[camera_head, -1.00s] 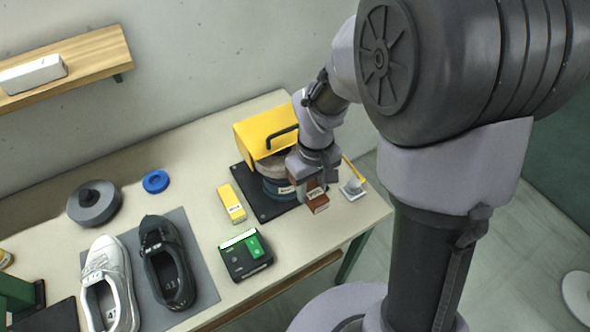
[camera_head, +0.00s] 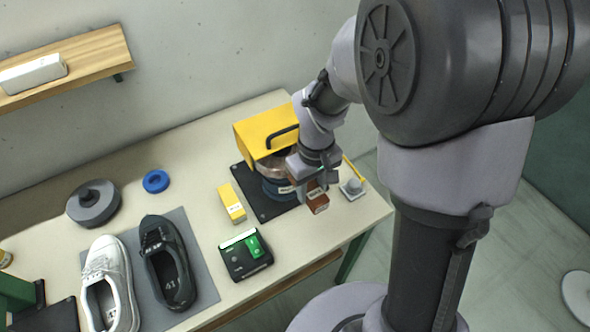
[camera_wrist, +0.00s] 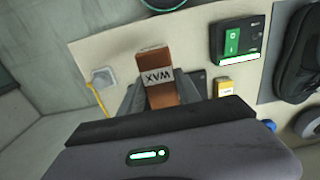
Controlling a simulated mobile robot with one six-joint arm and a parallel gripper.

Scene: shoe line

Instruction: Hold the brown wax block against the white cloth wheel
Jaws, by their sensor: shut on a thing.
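The brown wax block (camera_wrist: 155,62) with a white WAX label is between the two fingers of my gripper (camera_wrist: 161,92) in the wrist view. My gripper is shut on it, and its far end sticks out past the fingers. In the head view the block (camera_head: 318,203) shows below my gripper (camera_head: 316,184), beside the machine under the yellow hood (camera_head: 262,130). A pale round wheel (camera_head: 274,166) shows partly under the hood, left of my gripper. The hood and my gripper hide much of it. I cannot tell whether block and wheel touch.
A switch box (camera_head: 246,254) with a green switch stands in front of the machine. A yellow box (camera_head: 231,202) lies left of it. A small grey-white block (camera_head: 353,188) sits near the table's right edge. Two shoes stand on a grey mat (camera_head: 205,262) at left.

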